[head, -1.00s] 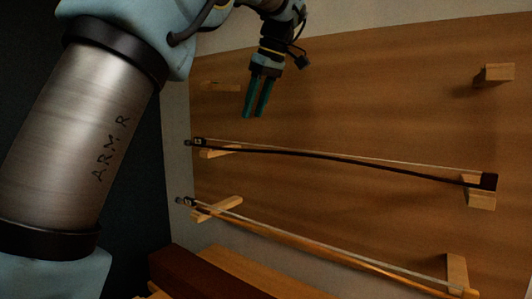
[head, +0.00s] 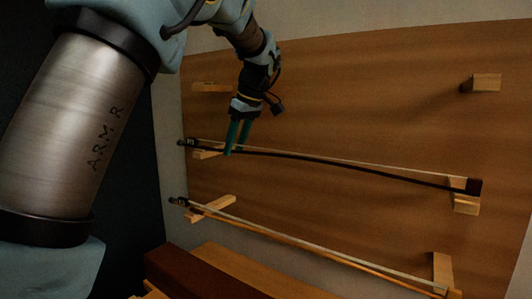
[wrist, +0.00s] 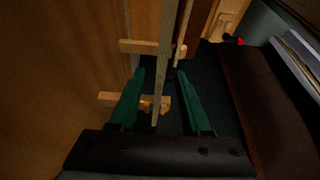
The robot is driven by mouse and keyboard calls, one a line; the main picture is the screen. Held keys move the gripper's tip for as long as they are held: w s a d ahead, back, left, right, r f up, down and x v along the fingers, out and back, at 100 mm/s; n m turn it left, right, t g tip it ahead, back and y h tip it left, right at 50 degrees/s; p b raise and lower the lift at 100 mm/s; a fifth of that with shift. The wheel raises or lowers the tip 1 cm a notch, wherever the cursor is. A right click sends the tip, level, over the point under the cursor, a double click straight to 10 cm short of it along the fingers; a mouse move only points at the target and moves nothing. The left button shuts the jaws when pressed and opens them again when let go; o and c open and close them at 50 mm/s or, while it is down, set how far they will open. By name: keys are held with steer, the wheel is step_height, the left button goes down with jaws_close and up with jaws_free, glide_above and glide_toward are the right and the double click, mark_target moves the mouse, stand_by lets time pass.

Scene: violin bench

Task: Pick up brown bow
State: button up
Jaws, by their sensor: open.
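Two bows lie across wooden pegs on the wall panel. The upper one has a dark, nearly black stick (head: 330,164) and pale hair. The lower bow (head: 330,254) has an orange-brown stick and pale hair. My gripper (head: 235,151) is at the upper bow, near its left end, with the green fingers pointing down. In the wrist view the open fingers (wrist: 159,74) stand on either side of the upper bow's pale hair (wrist: 164,62). The lower bow (wrist: 183,35) shows beyond it. I cannot tell whether a finger touches the upper bow.
Wooden pegs stick out of the wooden panel (head: 350,110), including an empty one at upper right (head: 486,82) and one at upper left (head: 211,87). The lower bow's left peg (head: 212,208) is below my gripper. A reddish-brown block (head: 195,272) lies at the bottom.

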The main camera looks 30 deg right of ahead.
jaws_close()
stand_by(0.6)
